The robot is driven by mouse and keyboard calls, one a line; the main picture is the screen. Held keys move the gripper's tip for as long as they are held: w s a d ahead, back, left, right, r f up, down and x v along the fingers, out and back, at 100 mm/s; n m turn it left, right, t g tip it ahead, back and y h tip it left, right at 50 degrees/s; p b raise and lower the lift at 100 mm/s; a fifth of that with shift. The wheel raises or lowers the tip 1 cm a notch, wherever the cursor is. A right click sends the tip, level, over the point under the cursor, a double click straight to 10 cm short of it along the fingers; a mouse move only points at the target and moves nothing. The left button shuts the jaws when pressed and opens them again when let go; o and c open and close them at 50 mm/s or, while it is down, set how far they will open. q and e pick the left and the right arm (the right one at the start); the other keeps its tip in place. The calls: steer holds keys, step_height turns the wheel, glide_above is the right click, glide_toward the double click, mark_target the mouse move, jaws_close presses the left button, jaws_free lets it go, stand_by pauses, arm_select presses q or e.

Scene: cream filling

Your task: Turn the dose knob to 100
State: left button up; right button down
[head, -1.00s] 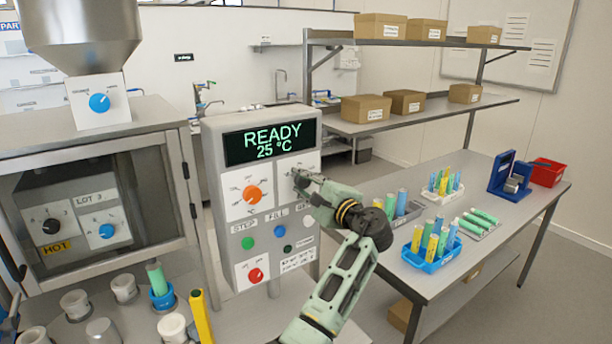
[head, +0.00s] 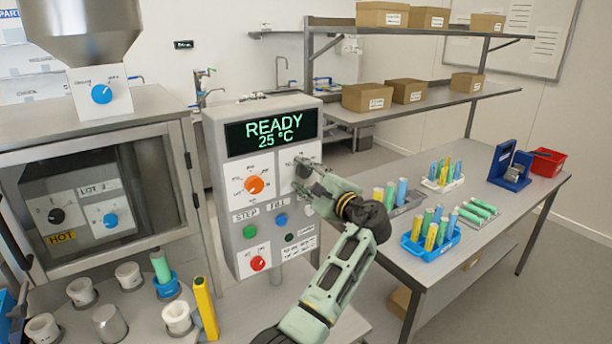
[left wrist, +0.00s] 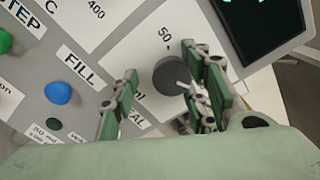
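The dose knob (left wrist: 170,76) is dark grey and round with a pale pointer mark. It sits on a white plate (left wrist: 138,62) with "50" and "ml" readable in the left wrist view; other marks are hidden. In the head view, my fingers mostly cover the knob, on the control panel (head: 216,150) right of the orange knob (head: 254,185). My left gripper (left wrist: 160,92) is open, its fingers on either side of the knob. The right-hand finger is close to it; a gap shows on the left. I cannot tell about contact. My right gripper is out of view.
The panel display (head: 272,133) reads READY 25 °C. A glass-fronted cabinet (head: 90,190) stands left. A table (head: 400,255) with tube racks stands right.

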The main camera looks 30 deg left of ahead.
arm_select(q)
steer(key=shift+w+d+r, duration=0.1)
steer(key=shift+w, duration=0.05)
steer(key=shift+d, duration=0.25)
steer(key=v, duration=1.1)
steer(key=shift+s+d, duration=0.15)
steer(key=shift+s, duration=0.1)
